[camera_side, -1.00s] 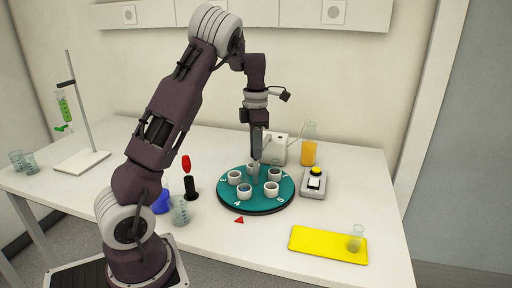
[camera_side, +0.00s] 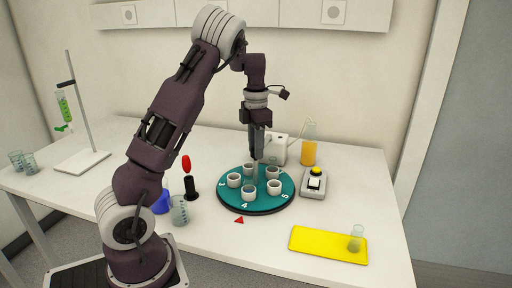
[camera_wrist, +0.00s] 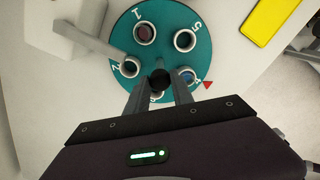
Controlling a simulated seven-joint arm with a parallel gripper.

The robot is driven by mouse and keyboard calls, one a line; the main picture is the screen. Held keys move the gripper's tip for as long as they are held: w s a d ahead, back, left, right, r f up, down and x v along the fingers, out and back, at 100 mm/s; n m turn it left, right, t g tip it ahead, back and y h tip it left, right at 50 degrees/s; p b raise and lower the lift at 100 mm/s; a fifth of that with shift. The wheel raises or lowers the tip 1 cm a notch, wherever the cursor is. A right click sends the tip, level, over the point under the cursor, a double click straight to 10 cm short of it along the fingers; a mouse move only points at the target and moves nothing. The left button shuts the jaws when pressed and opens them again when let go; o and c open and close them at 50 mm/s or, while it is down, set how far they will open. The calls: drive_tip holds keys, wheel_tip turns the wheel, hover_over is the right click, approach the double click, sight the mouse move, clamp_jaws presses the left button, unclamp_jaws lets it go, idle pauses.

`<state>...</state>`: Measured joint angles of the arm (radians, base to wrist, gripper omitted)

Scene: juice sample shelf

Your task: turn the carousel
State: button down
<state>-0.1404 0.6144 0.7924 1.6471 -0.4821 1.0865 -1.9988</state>
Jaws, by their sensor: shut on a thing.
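The round teal carousel (camera_side: 262,204) stands on the white table, with several white cups in a ring and numbers at its rim. It also shows in the wrist view (camera_wrist: 165,55). A red triangle (camera_side: 239,220) lies on the table at its front; number 4 is close to it, slightly to the right in the side view. The cup by 4 (camera_side: 248,192) holds something bluish. In the wrist view another cup (camera_wrist: 145,33) looks dark red inside. My gripper (camera_side: 257,158) points down over the middle, shut on the dark centre post (camera_wrist: 160,80); its fingers partly hide one cup.
A grey box with a yellow button (camera_side: 313,183) stands right of the carousel, with a white dispenser (camera_side: 277,150) and orange flask (camera_side: 309,153) behind. A black stand with a red top (camera_side: 190,185) and a beaker (camera_side: 179,211) are left. A yellow tray (camera_side: 325,246) lies front right.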

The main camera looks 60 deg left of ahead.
drive_tip(key=c, duration=1.1)
unclamp_jaws()
drive_tip(key=shift+r, duration=0.1)
wheel_tip(320, 180, up, 7)
